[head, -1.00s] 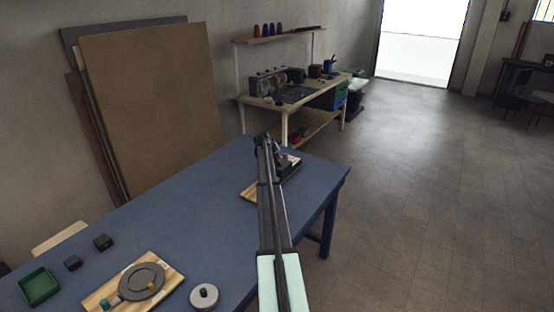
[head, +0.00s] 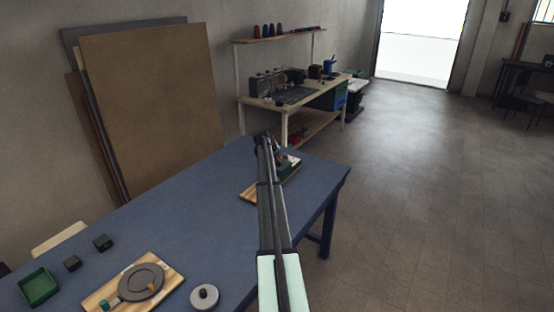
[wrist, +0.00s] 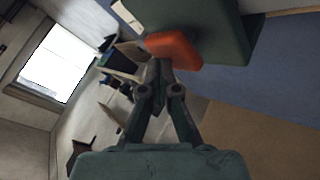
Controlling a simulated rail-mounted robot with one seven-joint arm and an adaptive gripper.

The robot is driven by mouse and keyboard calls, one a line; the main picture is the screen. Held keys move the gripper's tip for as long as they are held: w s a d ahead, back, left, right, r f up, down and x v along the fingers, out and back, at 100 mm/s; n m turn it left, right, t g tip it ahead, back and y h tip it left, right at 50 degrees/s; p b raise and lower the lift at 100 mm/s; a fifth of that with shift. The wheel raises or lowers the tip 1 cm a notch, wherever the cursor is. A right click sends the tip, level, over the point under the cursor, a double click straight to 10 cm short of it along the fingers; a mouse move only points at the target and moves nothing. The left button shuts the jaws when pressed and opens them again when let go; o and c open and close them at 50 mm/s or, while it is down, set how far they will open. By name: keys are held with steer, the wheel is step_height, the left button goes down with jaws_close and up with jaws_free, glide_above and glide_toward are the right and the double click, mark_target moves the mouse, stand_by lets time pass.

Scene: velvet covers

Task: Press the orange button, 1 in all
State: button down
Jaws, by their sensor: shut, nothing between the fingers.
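The orange button (wrist: 175,52) sticks out from a dark green box (wrist: 205,25) at the top of the wrist view. In the head view the box (head: 291,167) stands on the far part of the blue table, partly behind my arm. My gripper (wrist: 159,68) is shut and empty, its fingertips right by the lower left edge of the button. I cannot tell whether they touch it. In the head view my gripper (head: 262,141) is beside the box, and the button is too small and covered to make out clearly.
The blue table (head: 200,215) has a wooden board with a grey disc (head: 142,282), a round grey piece (head: 204,297), a green tray (head: 39,287) and small dark blocks (head: 103,243) at its near end. The table's middle is clear. A workbench (head: 290,104) stands behind.

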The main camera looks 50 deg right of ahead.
steer(key=shift+r, duration=0.65)
steer(key=shift+r, duration=0.1)
steer(key=shift+r+p, duration=0.55)
steer(key=shift+r, duration=1.9)
